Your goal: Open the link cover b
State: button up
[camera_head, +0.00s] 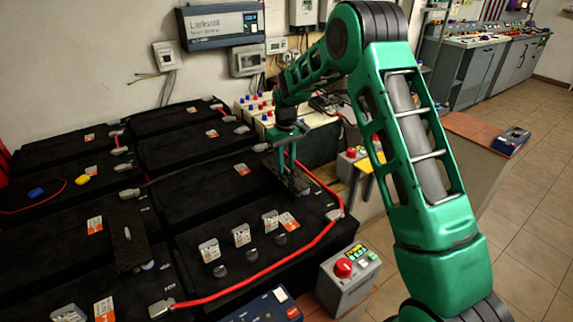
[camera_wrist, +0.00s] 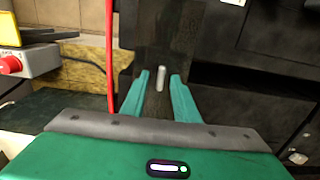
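A dark link cover (camera_head: 299,183) lies across the black batteries under my gripper (camera_head: 287,160) in the head view. In the wrist view the dark cover (camera_wrist: 160,40) runs away from my gripper (camera_wrist: 160,78). A short pale handle (camera_wrist: 161,77) stands between the two green fingers, with a visible gap on each side. The fingers are apart and hold nothing. A second dark cover (camera_head: 126,240) lies farther left in the head view. I read no letter on either cover, so I cannot tell which is b.
A red cable (camera_head: 290,258) runs around the right batteries, and it passes left of the fingers in the wrist view (camera_wrist: 110,60). A grey box with a red button (camera_head: 345,275) stands at the front right. Terminals and clear caps (camera_head: 241,235) dot the battery tops.

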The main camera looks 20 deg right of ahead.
grip_shut()
dwell(1.3)
